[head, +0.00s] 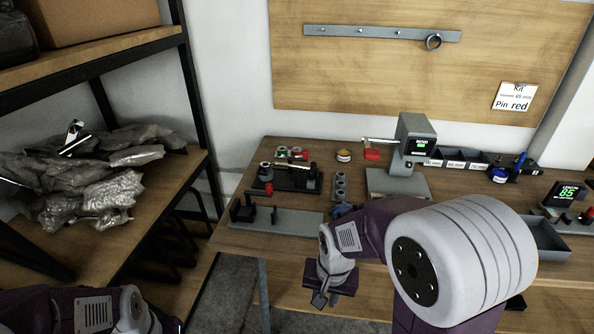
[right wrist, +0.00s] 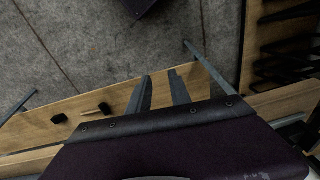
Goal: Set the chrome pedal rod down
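A thin bright chrome rod (head: 378,140) juts left from the grey bend device (head: 416,135) at the back of the bench, above a red block (head: 371,152). Another shiny metal piece (head: 71,136) lies on the crumpled wrapping on the left shelf. I cannot tell for sure which is the pedal rod. My right gripper (head: 320,298) points down near the bench's front edge, away from both. In the right wrist view its two fingers (right wrist: 160,90) are apart with nothing seen between them. My left arm shows at the lower left; its gripper is out of view.
A black fixture (head: 290,178) and a grey plate (head: 290,222) sit on the bench's left. Grey bins (head: 465,160), a length display (head: 566,194) and a grey tray (head: 547,240) stand right. My right arm covers the bench's middle. A shelf post (head: 193,85) stands left.

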